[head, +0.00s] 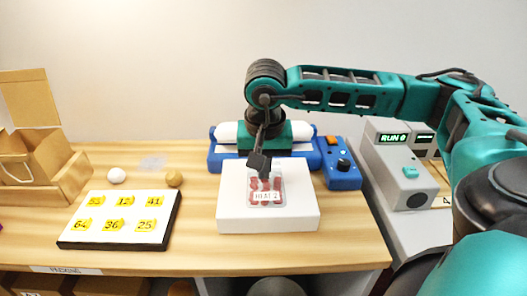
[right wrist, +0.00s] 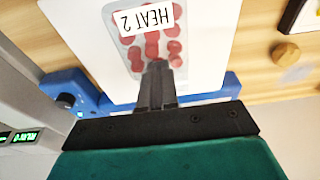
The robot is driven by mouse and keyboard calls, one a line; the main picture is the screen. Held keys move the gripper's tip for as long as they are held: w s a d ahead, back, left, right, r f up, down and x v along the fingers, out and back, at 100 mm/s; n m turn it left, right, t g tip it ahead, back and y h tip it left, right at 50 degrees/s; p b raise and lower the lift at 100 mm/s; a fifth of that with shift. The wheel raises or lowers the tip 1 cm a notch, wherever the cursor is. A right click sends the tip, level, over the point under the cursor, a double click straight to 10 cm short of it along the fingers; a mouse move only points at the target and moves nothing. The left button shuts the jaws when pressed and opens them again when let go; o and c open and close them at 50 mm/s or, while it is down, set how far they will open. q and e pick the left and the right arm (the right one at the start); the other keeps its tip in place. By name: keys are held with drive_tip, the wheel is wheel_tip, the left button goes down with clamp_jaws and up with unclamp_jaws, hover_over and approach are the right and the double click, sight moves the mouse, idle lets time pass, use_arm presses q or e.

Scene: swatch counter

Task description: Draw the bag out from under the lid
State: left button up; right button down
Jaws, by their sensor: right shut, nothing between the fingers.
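The bag (head: 267,197) is clear, with several round red pieces inside and a white label reading "HEAT 2". It lies flat on top of a white block (head: 233,214) in front of a blue machine (head: 217,160). The bag also shows in the right wrist view (right wrist: 152,45). A white rounded bar (head: 226,132) on the machine may be the lid; no lid covers the visible bag. My right gripper (head: 264,174) points down at the bag's machine-side end, shut and empty. Its fingers hide part of that end; I cannot tell whether they touch it. My left gripper is out of view.
A blue control box (head: 342,174) stands right of the machine, and a grey unit reading "RUN" (head: 392,138) further right. A white board with yellow numbered tags (head: 122,220), two small balls and an open wooden box (head: 60,180) are left. Bare wood lies between board and block.

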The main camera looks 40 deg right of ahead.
drive_tip(key=shift+s+f, duration=0.25)
drive_tip(key=shift+f, duration=0.15)
use_arm(q)
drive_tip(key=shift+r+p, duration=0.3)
drive_tip(key=shift+p, duration=0.15)
use_arm(e)
drive_tip(key=shift+w+r, duration=0.15)
drive_tip(key=shift+r, duration=0.65)
drive_tip(key=shift+a, duration=0.1)
drive_tip(key=shift+s+a+f, duration=0.1)
drive_tip(key=shift+s+a, duration=0.15)
drive_tip(key=shift+s, duration=0.05)
use_arm(q)
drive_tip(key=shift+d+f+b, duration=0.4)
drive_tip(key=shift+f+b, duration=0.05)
drive_tip(key=shift+b, duration=0.1)
use_arm(e)
drive_tip(key=s+a, duration=0.7)
drive_tip(key=s, duration=0.1)
drive_tip(key=shift+s, duration=0.3)
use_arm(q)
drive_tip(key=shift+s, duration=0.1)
